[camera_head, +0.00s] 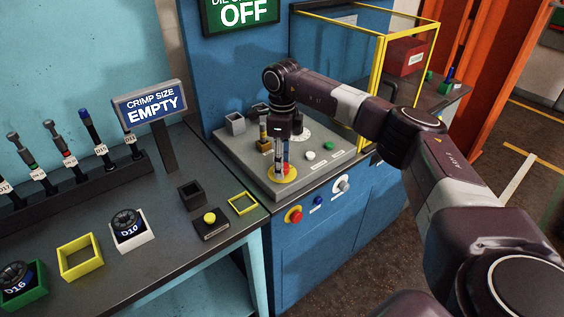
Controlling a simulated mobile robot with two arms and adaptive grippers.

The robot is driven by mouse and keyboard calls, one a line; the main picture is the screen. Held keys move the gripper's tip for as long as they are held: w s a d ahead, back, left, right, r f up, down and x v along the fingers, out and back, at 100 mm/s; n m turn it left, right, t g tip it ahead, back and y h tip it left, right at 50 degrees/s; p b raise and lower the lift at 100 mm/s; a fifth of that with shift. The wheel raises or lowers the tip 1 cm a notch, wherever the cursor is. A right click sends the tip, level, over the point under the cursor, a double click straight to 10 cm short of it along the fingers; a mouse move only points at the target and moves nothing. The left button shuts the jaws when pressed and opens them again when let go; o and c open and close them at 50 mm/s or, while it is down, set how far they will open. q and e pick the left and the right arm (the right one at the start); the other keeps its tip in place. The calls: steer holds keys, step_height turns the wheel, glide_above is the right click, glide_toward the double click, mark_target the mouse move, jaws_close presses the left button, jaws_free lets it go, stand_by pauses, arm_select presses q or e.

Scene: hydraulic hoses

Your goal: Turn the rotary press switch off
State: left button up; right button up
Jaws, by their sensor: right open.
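My right gripper (281,166) points down over a round yellow plate (291,177) on top of the grey control box (243,168). A red part (285,168) shows at its fingertips, mostly hidden behind them; this looks like the rotary press switch. The gripper is open, with the fingers close to or around the red part; I cannot tell whether they touch it. A light grey knob (341,184) is on the blue front panel. My left gripper is out of view.
A red button on yellow (295,215) and a small blue button (318,201) sit on the front panel. A yellow-framed guard (382,75) stands behind my right arm. The bench (160,258) at left holds dies, trays, and a "CRIMP SIZE EMPTY" sign (150,104). A screen (240,12) reads "OFF".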

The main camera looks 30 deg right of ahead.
step_height(320, 180, up, 12)
stand_by(0.5)
stand_by(0.4)
